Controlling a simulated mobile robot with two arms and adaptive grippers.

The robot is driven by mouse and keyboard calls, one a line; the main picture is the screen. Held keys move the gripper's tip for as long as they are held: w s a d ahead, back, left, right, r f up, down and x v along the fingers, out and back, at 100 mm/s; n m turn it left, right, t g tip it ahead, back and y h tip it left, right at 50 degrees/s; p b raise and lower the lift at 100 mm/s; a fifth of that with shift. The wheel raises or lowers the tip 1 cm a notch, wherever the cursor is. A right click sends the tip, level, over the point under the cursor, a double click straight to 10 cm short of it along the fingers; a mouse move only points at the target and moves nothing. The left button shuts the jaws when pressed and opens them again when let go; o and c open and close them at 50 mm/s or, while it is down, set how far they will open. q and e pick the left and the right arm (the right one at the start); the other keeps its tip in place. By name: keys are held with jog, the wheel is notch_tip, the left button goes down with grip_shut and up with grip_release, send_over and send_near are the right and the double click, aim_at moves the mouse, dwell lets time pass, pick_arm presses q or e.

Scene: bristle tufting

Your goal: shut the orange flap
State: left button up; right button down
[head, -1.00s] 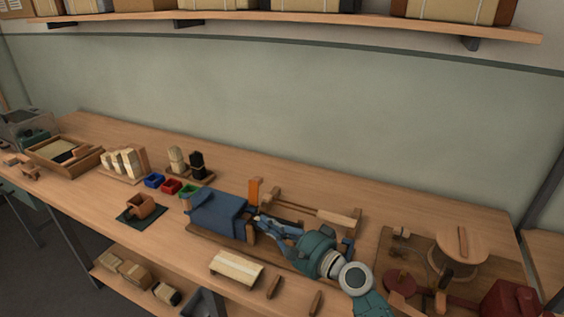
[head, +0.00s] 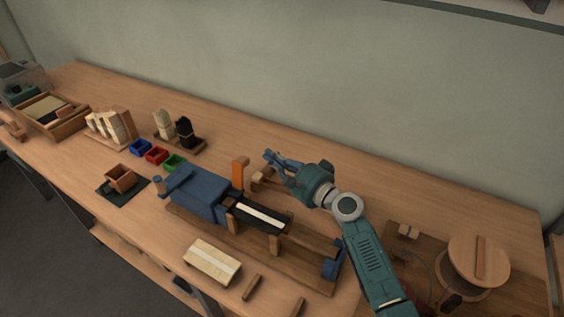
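The orange flap (head: 238,174) stands upright at the back edge of the blue-bodied machine (head: 200,192), near that body's right end. To its right a dark channel holding a pale strip (head: 262,215) lies uncovered along the wooden base. My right gripper (head: 268,158) is just right of and beyond the flap, above the back part of the bench, apart from the flap in the picture. I see nothing held in it, but its fingers are too small to tell open from shut. A wooden block (head: 262,179) shows below the gripper, partly hidden by it. My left gripper is out of view.
A blue end block (head: 333,262) stands at the base's right end. A pale wood block (head: 212,262) lies in front. Small blue, red and green bins (head: 157,155) are at the left.

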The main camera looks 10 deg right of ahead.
aim_at(241, 172)
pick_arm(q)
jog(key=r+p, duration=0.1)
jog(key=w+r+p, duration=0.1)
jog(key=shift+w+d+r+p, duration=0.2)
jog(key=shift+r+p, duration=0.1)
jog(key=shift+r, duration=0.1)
pick_arm(e)
jog(key=a, duration=0.4)
jog(key=shift+a+r, duration=0.15)
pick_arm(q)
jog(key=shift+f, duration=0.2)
pick_arm(e)
jog(key=shift+s, duration=0.1)
